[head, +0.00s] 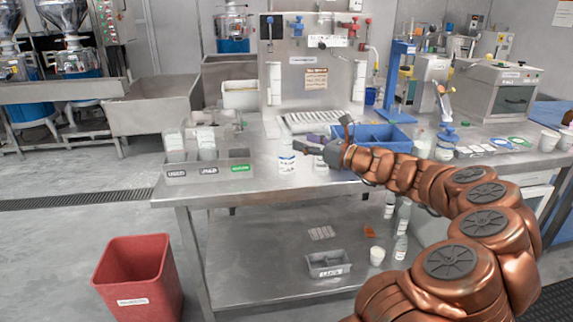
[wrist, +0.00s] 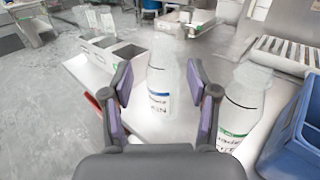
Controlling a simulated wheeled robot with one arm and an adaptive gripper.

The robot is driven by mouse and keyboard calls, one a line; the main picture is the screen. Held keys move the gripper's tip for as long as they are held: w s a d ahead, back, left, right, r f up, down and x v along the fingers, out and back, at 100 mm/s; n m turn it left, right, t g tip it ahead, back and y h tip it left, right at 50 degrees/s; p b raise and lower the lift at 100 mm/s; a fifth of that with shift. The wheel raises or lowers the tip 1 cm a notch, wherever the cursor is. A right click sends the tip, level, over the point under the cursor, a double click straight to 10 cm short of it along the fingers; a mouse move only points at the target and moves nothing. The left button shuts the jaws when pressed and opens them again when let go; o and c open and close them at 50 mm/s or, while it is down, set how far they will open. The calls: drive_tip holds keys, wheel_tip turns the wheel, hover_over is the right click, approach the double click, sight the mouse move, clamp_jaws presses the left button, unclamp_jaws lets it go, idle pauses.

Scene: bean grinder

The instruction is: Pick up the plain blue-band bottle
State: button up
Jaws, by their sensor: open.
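The blue-band bottle (wrist: 161,88) stands upright in the wrist view, white and translucent with a blue stripe on its label. It appears between the two fingers of my gripper (wrist: 160,82), just beyond the tips, with a visible gap on each side. In the head view the bottle (head: 287,163) stands on the steel table near its front edge. My gripper (head: 322,138) is open and empty, to the right of it and slightly higher in the picture. A green-band bottle (wrist: 242,105) stands close on the right in the wrist view.
A blue tray (head: 368,134) sits behind and to the right of my gripper. A labelled grey divided bin (head: 208,169) stands left of the bottle. A red bin (head: 137,280) is on the floor. The table between the grey bin and the bottle is clear.

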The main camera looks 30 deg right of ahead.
sight(290, 133)
drive_tip(key=shift+x, duration=1.2)
drive_tip(key=shift+r+x, duration=0.25)
drive_tip(key=shift+x, duration=1.05)
drive_tip(key=shift+r+x, duration=0.2)
drive_tip(key=shift+x, duration=1.15)
drive_tip(key=shift+d, duration=0.2)
drive_tip(key=shift+c, duration=0.2)
drive_tip(key=c, duration=1)
